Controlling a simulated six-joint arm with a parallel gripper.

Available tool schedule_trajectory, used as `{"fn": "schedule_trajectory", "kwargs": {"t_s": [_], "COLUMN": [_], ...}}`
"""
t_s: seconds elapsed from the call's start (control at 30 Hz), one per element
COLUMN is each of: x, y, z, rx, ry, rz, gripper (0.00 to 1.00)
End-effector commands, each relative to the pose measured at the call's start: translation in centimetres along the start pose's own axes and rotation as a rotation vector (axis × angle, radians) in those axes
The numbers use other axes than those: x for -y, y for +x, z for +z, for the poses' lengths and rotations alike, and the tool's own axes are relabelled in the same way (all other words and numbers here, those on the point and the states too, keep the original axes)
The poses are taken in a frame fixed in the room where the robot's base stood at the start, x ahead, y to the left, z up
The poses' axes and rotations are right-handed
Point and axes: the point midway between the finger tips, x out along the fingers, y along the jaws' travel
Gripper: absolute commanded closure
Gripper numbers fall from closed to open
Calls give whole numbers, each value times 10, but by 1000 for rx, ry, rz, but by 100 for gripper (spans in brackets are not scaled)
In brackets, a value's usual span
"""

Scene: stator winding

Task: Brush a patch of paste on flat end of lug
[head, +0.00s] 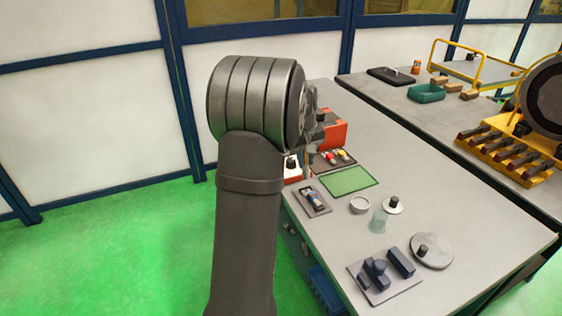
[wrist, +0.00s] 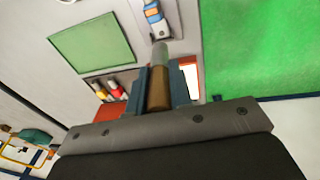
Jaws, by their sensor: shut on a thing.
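My gripper (wrist: 160,88) is shut on a brush (wrist: 158,92) with a brown handle, held between its two blue-grey fingers. The brush's pale grey end (wrist: 160,54) points away from my gripper, towards a small grey tray. On this tray (head: 326,210) lies a part with white, blue and orange sections (wrist: 154,14), probably the lug; its flat end is not clear. It also shows in the head view (head: 313,198). The brush end appears close to the tray in the wrist view, but contact cannot be told. In the head view my arm hides most of my gripper.
A green mat (head: 348,180) lies beside the tray. A dark tray with red and yellow tools (head: 334,159) and an orange box (head: 333,134) stand behind. A round grey dish (head: 359,205), a clear cup (head: 379,221) and a dark-knobbed lid (head: 393,206) stand nearer.

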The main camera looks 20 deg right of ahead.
Motion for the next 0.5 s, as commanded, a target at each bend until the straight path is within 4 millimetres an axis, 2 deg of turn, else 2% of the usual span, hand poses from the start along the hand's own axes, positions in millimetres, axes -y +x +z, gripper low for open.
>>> {"fn": "schedule_trajectory", "kwargs": {"t_s": [0.17, 0.5], "x": [-6, -2], "y": [4, 32], "z": [4, 6], "rx": [1, 1], "ry": [-7, -7], "rz": [-4, -4], "gripper": [100, 100]}}
